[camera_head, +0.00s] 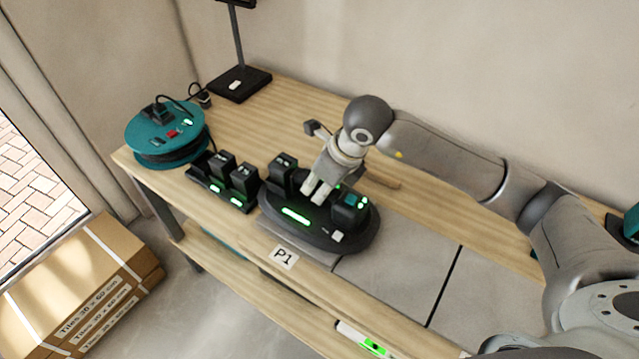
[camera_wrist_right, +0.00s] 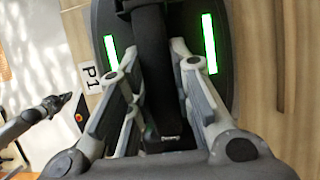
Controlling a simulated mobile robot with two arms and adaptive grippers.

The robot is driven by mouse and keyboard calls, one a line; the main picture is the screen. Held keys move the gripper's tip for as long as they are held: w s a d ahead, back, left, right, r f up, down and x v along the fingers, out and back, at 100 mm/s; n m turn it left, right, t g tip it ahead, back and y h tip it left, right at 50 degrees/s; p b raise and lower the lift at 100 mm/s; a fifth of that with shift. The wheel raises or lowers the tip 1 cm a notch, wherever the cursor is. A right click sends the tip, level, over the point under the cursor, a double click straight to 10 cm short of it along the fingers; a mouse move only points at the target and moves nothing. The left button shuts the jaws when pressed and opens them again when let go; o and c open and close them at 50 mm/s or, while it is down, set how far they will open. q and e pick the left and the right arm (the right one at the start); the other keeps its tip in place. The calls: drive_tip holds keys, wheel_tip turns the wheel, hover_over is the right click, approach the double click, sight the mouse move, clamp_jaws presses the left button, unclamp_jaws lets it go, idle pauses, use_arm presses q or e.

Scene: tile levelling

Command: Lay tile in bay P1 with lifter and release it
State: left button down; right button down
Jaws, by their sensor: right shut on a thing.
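The lifter (camera_head: 295,215) is a black oval device with green lights, seen in the head view at the middle of the bench. It sits low at the bay marked by the P1 label (camera_head: 284,257). A grey tile edge (camera_head: 300,247) shows under its front; the rest of that tile is hidden. My right gripper (camera_head: 317,193) reaches down onto the lifter. In the right wrist view its fingers (camera_wrist_right: 157,95) are shut on the lifter's black handle (camera_wrist_right: 152,50). A grey arm with a dark end, seemingly my left gripper (camera_wrist_right: 58,103), shows there, too small to read.
Grey tiles (camera_head: 390,270) lie right of the lifter, with a dark gap between two of them. Left are a black battery charger (camera_head: 225,180) and a teal cable reel (camera_head: 165,137). A black stand (camera_head: 240,84) is at the back. Tile boxes (camera_head: 75,285) stand on the floor.

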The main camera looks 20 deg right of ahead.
drive_tip(key=shift+w+f+b, duration=0.1)
drive_tip(key=shift+b, duration=0.2)
idle(0.6)
drive_tip(key=c, duration=1.2)
unclamp_jaws()
drive_tip(key=shift+c, duration=0.2)
drive_tip(key=shift+o, duration=0.2)
drive_tip(key=shift+s+f, duration=0.2)
drive_tip(key=shift+f, duration=0.15)
drive_tip(key=v, duration=1.2)
drive_tip(key=shift+r, duration=0.25)
